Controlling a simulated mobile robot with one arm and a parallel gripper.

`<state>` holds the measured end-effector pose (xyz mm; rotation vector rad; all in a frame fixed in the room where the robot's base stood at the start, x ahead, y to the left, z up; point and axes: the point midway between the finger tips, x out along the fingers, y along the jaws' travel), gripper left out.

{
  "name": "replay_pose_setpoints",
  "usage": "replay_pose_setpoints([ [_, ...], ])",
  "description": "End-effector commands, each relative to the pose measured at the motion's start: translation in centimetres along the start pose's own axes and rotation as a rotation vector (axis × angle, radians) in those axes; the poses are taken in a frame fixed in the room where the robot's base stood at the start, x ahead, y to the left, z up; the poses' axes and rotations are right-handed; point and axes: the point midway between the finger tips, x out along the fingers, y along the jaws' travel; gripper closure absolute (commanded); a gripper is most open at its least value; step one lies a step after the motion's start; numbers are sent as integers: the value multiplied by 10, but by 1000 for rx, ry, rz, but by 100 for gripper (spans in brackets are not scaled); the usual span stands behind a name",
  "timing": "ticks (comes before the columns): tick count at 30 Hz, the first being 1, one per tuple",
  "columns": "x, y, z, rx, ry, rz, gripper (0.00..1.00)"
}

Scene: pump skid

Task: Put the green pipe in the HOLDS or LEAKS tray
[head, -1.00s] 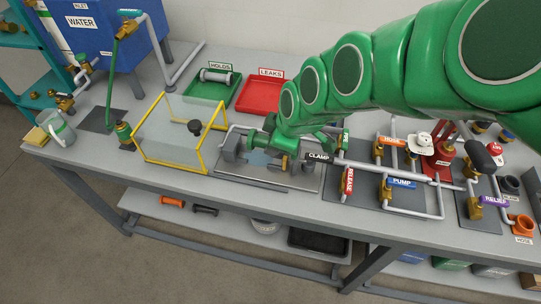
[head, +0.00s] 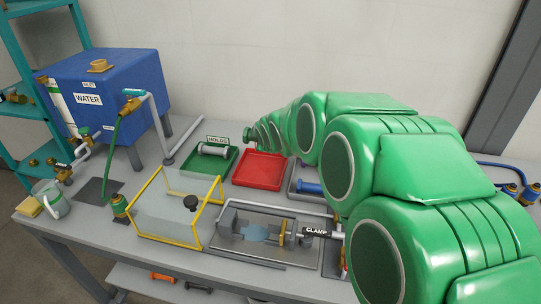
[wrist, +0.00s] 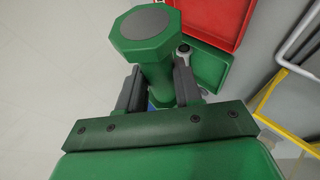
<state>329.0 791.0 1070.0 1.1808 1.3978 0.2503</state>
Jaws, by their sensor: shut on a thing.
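My gripper (wrist: 158,92) is shut on the green pipe (wrist: 146,38), with a dark finger on each side of its shaft and its grey-faced octagonal end toward the wrist camera. In the head view a green end of the pipe (head: 248,134) shows past my arm, in front of the wall above the trays; my arm hides the fingers. The green HOLDS tray (head: 189,164) has a grey pipe (head: 213,150) lying in it. The red LEAKS tray (head: 262,176) to its right looks empty; its sign is hidden. Both trays also show in the wrist view (wrist: 215,18) (wrist: 212,68).
The clamp fixture (head: 265,238) in front of the trays looks empty. A yellow-framed clear guard (head: 172,212) stands left of it. The blue water tank (head: 110,100) stands at the back left. A blue pipe (head: 309,187) lies right of the red tray.

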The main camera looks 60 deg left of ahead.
Motion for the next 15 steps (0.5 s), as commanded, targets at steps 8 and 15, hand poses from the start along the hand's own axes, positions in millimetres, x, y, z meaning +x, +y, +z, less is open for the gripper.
replay_pose_setpoints([
  [8, 24, 24, -20, -49, 29, 79, 100],
  [15, 30, 23, -22, -58, 33, 89, 100],
])
